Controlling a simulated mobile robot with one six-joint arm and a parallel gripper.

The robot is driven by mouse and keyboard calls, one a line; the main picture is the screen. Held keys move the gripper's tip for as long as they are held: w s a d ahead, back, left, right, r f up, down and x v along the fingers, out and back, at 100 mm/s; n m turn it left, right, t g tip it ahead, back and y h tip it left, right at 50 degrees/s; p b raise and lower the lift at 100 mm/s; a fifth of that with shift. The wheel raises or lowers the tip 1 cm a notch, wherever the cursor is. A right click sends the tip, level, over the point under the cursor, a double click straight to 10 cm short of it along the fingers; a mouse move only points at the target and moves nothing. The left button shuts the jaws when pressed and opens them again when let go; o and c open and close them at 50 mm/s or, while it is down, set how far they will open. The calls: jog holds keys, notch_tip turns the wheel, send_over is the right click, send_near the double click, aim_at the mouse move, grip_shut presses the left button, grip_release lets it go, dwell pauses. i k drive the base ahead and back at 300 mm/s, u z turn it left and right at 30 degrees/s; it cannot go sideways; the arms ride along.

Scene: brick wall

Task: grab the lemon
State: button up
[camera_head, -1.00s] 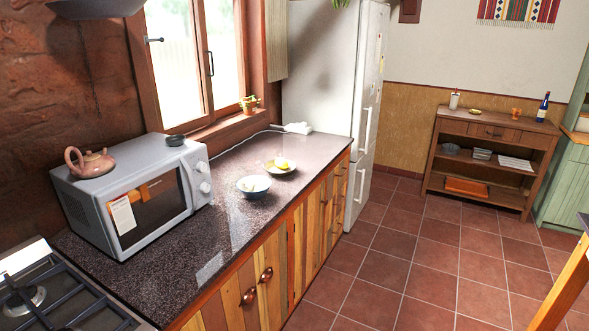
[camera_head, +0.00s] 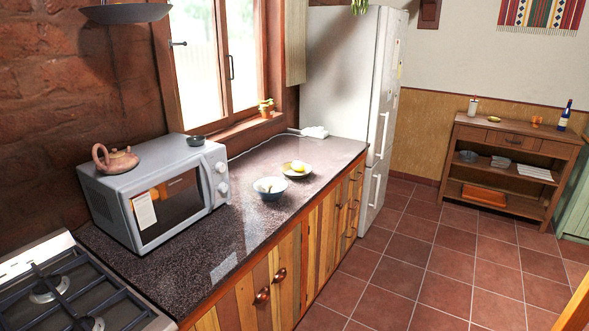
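The yellow lemon (camera_head: 298,166) rests on a small light plate (camera_head: 285,172) on the dark speckled counter, toward its far end. A bowl (camera_head: 270,194) with something pale in it stands just in front of the plate, to the left. My gripper is not in view.
A microwave (camera_head: 158,196) stands on the counter at left with a teapot (camera_head: 118,161) on top. A gas stove (camera_head: 62,297) is at lower left. A white fridge (camera_head: 350,90) stands beyond the counter. The tiled floor (camera_head: 410,262) right of the counter is clear.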

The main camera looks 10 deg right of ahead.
aim_at(297, 167)
jog(key=u, duration=0.05)
jog(key=i, duration=0.9)
jog(key=z, duration=0.05)
jog(key=k, duration=0.2)
jog(key=u, duration=3.05)
